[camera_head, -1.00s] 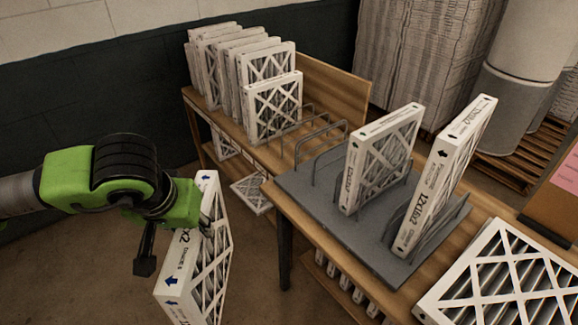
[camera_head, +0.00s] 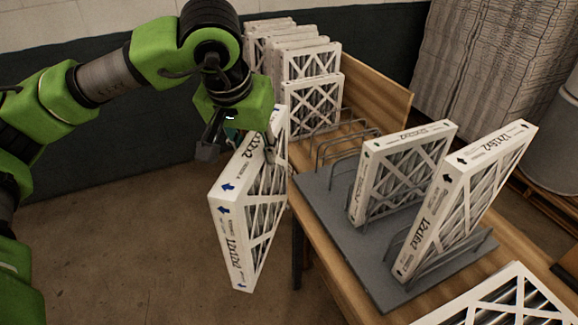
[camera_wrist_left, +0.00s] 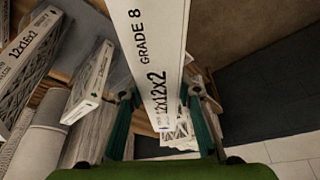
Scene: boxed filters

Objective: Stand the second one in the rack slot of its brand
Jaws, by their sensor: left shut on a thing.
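My left gripper (camera_head: 240,140) is shut on a white boxed filter (camera_head: 235,238) with blue arrows and the print 12x12x2. It holds the filter upright in the air, left of the grey rack (camera_head: 315,200). The left wrist view shows the filter (camera_wrist_left: 152,50) between the two fingers (camera_wrist_left: 160,115), with GRADE 8 on its edge. Two filters stand in the rack: one with dark green arrows (camera_head: 400,170) in a middle slot, and one with black arrows (camera_head: 465,195), marked 12x16x2, leaning in the right slot. The rack's left slot, with bare wire dividers, is empty. My right gripper is out of view.
The rack sits on a wooden table (camera_head: 345,275). Behind it, a wooden shelf holds a row of filters (camera_head: 310,100) and empty wire dividers (camera_head: 345,140). Another filter (camera_head: 500,300) lies at the front right. Open floor (camera_head: 130,235) is at the left.

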